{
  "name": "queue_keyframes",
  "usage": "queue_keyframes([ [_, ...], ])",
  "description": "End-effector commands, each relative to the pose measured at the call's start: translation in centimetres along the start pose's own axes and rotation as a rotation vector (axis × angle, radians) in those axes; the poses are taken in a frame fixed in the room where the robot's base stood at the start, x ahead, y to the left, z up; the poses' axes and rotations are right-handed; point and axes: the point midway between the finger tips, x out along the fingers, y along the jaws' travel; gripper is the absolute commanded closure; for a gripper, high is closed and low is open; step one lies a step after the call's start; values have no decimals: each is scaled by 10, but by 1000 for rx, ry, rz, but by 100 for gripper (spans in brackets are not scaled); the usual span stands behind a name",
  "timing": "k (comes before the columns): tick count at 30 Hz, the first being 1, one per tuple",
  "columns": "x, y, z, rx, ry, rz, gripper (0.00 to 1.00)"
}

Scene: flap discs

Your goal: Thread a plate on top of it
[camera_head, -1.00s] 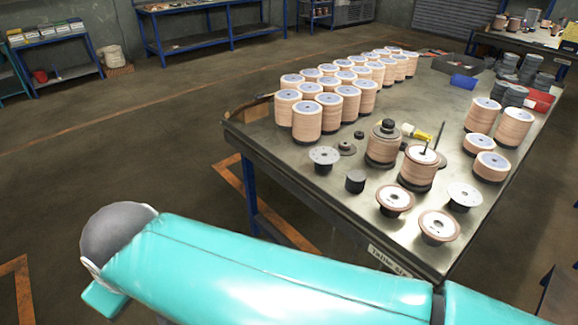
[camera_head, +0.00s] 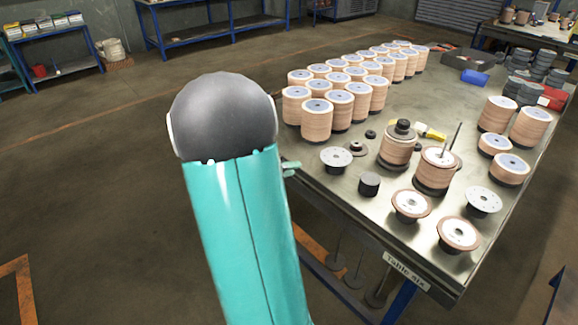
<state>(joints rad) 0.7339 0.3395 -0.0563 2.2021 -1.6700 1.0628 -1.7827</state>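A tan stack of flap discs (camera_head: 435,174) stands on the table's near part, with a thin dark rod (camera_head: 455,138) rising from its top, leaning slightly right. A pale round plate with holes (camera_head: 336,158) sits left of it on a dark support. Another pale plate (camera_head: 483,200) sits to its right. Two brown-rimmed discs with pale centres (camera_head: 411,205) (camera_head: 459,234) sit in front on dark bases. A second tan stack (camera_head: 397,150) has a dark knob on top. My gripper is not in view; only my teal arm with its dark rounded joint shows.
Rows of tan stacks (camera_head: 317,120) fill the table's back left. More stacks (camera_head: 497,114) stand at right, near dark discs, a blue bin (camera_head: 474,78) and a red bin (camera_head: 552,98). A short black cylinder (camera_head: 369,184) and a yellow tool (camera_head: 430,132) lie among them. My arm hides the table's left corner.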

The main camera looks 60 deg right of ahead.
Motion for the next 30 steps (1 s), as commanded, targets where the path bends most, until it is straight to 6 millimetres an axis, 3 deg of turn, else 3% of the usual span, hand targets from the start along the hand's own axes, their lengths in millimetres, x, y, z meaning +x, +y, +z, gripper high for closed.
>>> queue_keyframes([
  [1, 22, 5, -4, -118, -6, -25, 76],
  [3, 42, 10, -5, -260, -25, -54, 76],
  [8, 64, 16, -6, -425, -48, -83, 76],
  [30, 122, 13, 1, -434, -50, -85, 76],
])
